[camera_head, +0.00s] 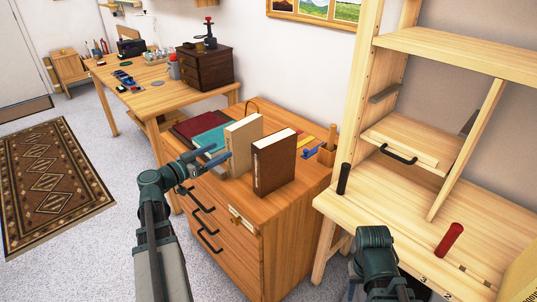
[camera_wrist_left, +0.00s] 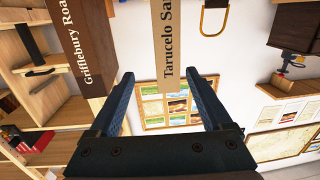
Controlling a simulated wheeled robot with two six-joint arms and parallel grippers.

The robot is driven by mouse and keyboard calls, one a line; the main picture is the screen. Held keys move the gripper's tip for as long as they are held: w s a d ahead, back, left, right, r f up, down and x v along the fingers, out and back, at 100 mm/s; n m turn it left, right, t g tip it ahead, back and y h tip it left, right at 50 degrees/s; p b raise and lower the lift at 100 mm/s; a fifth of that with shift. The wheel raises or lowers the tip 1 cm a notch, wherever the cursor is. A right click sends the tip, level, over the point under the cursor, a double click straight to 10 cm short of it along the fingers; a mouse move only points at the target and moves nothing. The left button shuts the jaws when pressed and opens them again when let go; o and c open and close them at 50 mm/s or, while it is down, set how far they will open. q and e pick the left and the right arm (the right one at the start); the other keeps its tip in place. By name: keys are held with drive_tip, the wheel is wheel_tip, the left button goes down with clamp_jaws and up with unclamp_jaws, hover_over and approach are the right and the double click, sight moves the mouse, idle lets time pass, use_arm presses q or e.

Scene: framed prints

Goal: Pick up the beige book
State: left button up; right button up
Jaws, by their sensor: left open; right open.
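The beige book (camera_head: 243,146) stands upright on the wooden drawer cabinet, just left of an upright dark brown book (camera_head: 274,162). My left gripper (camera_head: 216,157) is at the near side of the beige book, low by its spine. In the left wrist view my left gripper (camera_wrist_left: 165,88) is open, and the spine of the beige book (camera_wrist_left: 167,45) lies between the directions of its two fingers, with its lower end near the fingertips. No grip on it shows. The brown book (camera_wrist_left: 84,45) is left of the fingers there. Of my right arm only links show; its gripper is out of view.
A wooden shelf desk (camera_head: 400,222) with a red cylinder (camera_head: 449,240) stands at the right. Open floor lies at the left.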

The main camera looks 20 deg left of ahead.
sight(245, 134)
use_arm(q)
drive_tip(key=shift+t, duration=0.3)
drive_tip(key=x, duration=0.4)
drive_tip(key=a+x, duration=0.1)
drive_tip(key=x, duration=0.2)
drive_tip(key=shift+w+a+r, duration=0.1)
drive_tip(key=shift+w, duration=0.85)
drive_tip(key=x, duration=0.5)
drive_tip(key=shift+w+d, duration=0.1)
drive_tip(key=shift+d, duration=0.15)
clamp_jaws()
idle(0.3)
